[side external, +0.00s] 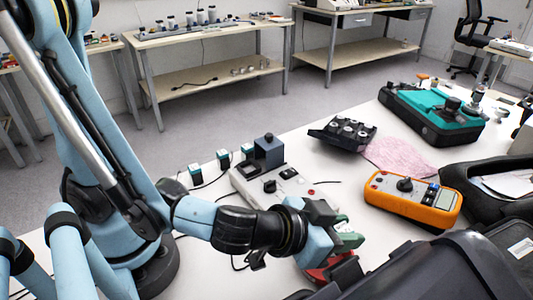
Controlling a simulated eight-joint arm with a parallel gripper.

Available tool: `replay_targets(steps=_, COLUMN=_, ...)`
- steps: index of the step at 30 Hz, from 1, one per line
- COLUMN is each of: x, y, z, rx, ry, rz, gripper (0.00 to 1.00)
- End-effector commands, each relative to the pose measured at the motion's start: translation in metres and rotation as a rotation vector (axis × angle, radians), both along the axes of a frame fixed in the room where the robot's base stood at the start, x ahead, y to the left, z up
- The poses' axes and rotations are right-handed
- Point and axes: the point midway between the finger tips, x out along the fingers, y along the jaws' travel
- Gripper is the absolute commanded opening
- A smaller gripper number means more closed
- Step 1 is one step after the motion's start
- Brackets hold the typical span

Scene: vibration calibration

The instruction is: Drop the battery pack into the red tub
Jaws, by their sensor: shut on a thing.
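My gripper (336,238) is at the lower middle, low over the white table, and points to the right. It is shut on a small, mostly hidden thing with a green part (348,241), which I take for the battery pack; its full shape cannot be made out. Just below the jaws a red thing (318,273) shows, perhaps the red tub, partly hidden by the gripper and by the black case in front. I cannot tell whether the held thing touches it.
A black case (420,262) fills the front right. An orange multimeter (412,200) lies right of my gripper, and a grey control box (275,185) with cables lies behind it. Farther back are a black knob unit (343,132), a pink cloth (400,155) and a teal case (440,108).

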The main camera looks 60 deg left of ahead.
Motion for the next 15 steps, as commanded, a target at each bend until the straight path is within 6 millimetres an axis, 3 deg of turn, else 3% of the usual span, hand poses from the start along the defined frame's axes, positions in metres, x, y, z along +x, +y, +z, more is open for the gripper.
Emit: replay_targets(steps=15, x=-0.0005, y=0.0008, z=-0.0085, rx=0.0, ry=0.0, rz=0.0, gripper=0.0)
